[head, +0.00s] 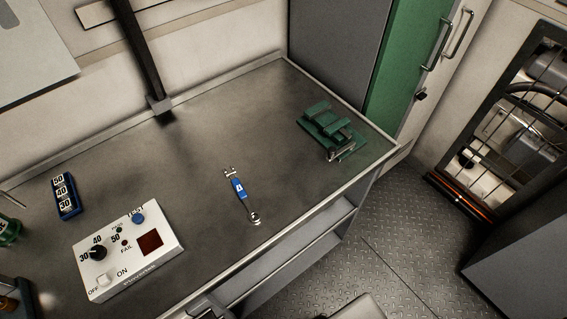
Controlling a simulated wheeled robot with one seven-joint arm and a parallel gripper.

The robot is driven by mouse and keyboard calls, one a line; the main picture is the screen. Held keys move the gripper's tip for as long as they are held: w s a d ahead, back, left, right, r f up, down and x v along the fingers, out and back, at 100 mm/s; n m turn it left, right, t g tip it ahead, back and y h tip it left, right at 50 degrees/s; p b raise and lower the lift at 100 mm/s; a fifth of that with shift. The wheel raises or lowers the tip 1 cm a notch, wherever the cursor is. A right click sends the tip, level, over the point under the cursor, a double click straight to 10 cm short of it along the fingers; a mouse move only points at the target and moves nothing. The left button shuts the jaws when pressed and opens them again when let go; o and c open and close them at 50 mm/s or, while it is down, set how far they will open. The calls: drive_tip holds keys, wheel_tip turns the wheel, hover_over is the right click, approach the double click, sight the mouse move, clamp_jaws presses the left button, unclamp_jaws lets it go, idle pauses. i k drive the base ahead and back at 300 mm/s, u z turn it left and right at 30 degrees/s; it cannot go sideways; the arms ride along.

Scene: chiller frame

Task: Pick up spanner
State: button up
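The spanner (239,188) lies flat on the grey metal workbench (200,150), near the middle of its top. It has a blue middle with a white mark and bare metal ends. Its forked open end points to the back and slightly left; its round end points toward the front edge. Nothing covers it and nothing touches it besides the bench. My gripper is not in view.
A white control box (128,250) stands front left of the spanner, with a blue numbered block (67,196) behind it. A green vise (332,131) sits at the right. A dark post (138,50) rises at the back. The bench around the spanner is clear.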

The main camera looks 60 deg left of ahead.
sight(237, 186)
drive_tip(key=i, duration=0.4)
drive_tip(key=u, duration=3.25)
drive_tip(key=i, duration=0.5)
